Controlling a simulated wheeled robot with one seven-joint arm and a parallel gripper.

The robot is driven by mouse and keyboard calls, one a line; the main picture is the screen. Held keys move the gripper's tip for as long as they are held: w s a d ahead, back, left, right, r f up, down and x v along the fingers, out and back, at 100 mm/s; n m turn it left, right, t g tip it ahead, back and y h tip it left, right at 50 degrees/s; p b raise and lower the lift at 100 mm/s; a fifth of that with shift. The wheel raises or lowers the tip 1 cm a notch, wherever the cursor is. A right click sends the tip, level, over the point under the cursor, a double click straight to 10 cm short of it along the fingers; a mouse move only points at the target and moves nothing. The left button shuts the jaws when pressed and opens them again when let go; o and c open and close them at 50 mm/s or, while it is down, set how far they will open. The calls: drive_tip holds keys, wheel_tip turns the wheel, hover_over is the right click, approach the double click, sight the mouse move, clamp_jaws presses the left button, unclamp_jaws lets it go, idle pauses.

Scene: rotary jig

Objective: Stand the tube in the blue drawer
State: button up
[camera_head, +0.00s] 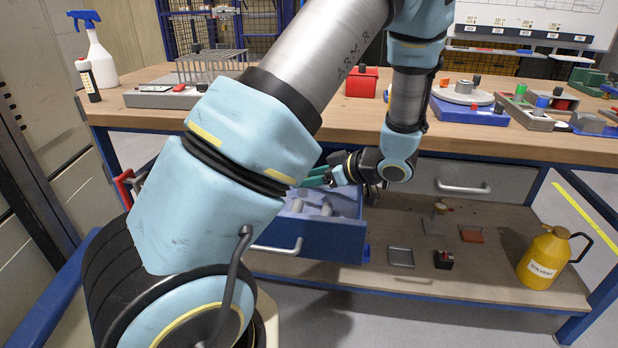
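The blue drawer (332,240) stands open under the workbench, below and left of centre. It has a silver handle, and its grey inside shows pale raised shapes or dividers; my arm hides its left part. My gripper (322,177) is over the drawer's back part, pointing left. A green piece shows at its tip, partly behind my arm; I cannot tell whether it is a finger or something held.
The wooden bench top (470,138) holds a wire rack (212,66), a spray bottle (95,50), a red box (361,83) and a round jig (463,94). A closed grey drawer (440,178) is right of the blue one. A yellow solvent can (545,258) stands on the lower shelf.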

drive_tip(key=shift+r, duration=0.25)
drive_tip(key=v, duration=1.2)
drive_tip(key=shift+p, duration=0.35)
